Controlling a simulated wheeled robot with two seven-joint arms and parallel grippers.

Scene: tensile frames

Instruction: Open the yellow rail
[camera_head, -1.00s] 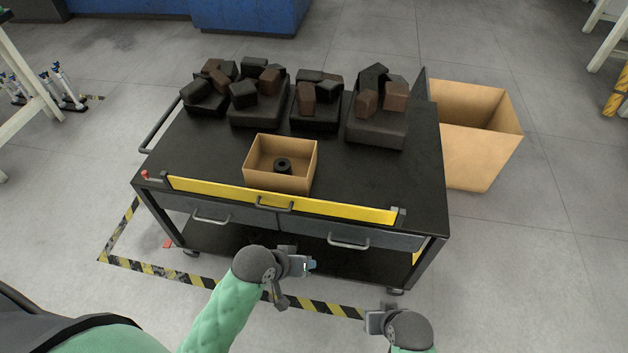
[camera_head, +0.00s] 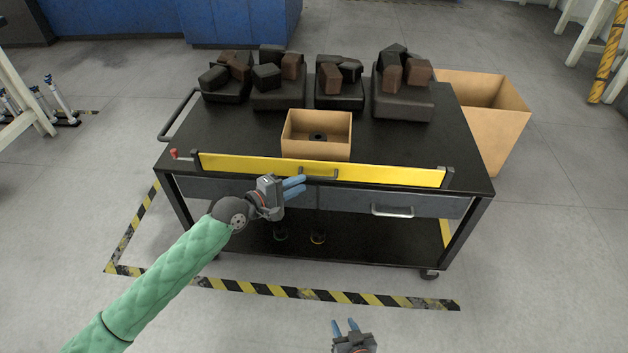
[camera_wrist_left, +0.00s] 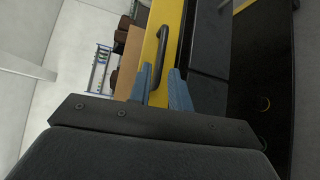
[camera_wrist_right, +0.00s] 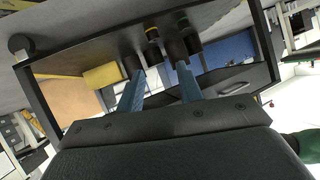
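The yellow rail (camera_head: 390,174) stands upright along the front edge of the black cart top, with a grey handle (camera_head: 318,174) at its middle. A red-knobbed latch (camera_head: 174,154) is at its left end. My left gripper (camera_head: 298,185) is just in front of the rail, left of the handle. In the left wrist view its blue fingers (camera_wrist_left: 160,88) are apart, with the handle (camera_wrist_left: 158,62) ahead between them and no grip on it visible. My right gripper (camera_head: 346,328) is low in front of the cart; its fingers (camera_wrist_right: 158,95) are apart and empty.
An open cardboard box (camera_head: 316,136) with a dark ring-shaped part (camera_head: 318,137) sits behind the rail. Several dark trays with blocks (camera_head: 402,98) line the back of the cart (camera_head: 230,139). Drawers (camera_head: 430,207) are below the rail. A larger carton (camera_head: 505,122) stands right.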

